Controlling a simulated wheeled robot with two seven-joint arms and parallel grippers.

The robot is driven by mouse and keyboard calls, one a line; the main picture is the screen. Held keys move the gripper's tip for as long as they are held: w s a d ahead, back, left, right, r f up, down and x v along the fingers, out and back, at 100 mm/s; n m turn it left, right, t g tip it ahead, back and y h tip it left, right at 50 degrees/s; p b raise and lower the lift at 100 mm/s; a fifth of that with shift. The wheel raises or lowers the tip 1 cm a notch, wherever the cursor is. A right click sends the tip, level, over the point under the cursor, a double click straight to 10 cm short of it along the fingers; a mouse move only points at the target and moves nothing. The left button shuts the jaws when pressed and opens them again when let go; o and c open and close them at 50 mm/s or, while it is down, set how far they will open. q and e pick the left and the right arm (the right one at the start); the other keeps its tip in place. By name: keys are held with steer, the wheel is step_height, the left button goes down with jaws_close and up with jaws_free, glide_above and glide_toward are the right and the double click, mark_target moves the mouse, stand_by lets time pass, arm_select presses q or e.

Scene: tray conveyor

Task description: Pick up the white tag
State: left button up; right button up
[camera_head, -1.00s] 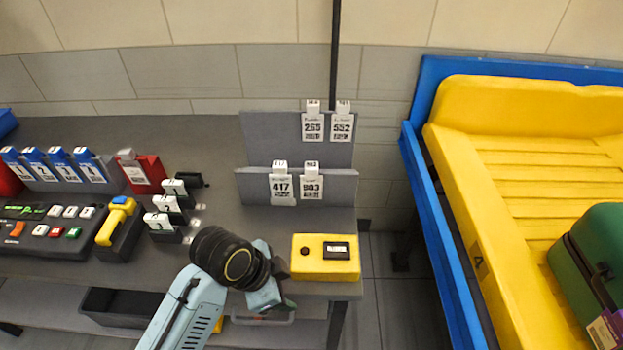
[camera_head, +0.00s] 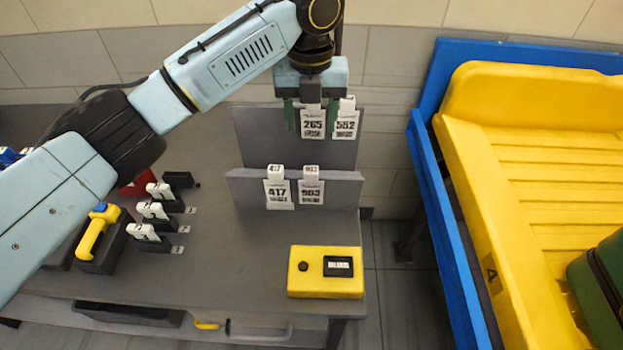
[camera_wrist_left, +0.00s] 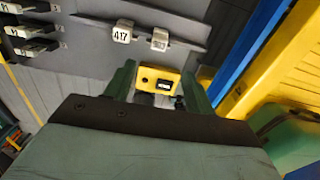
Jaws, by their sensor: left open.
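Several white tags with printed numbers hang on two grey upright panels. On the back panel are tag 265 (camera_head: 313,124) and tag 552 (camera_head: 346,124). On the front panel are tag 417 (camera_head: 278,194) and another tag (camera_head: 311,190). The front two also show from above in the left wrist view, as tag 417 (camera_wrist_left: 122,34) and its neighbour (camera_wrist_left: 160,40). My left gripper (camera_head: 311,128) is open and points down at the back panel. Its green fingers appear either side of tag 265, and its body hides the tag's top. No tag shows held.
A yellow box (camera_head: 325,284) with a small display sits at the table's front right. A yellow handheld device (camera_head: 96,230) and several small white-topped holders (camera_head: 156,211) stand at left. A blue-framed yellow tray conveyor (camera_head: 530,165) is on the right.

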mark_target(311, 170)
arm_select(q)
step_height(311, 170, down, 13)
steer(key=shift+s+r, duration=0.1)
stand_by(0.6)
steer(key=shift+c, duration=0.4)
jaws_close()
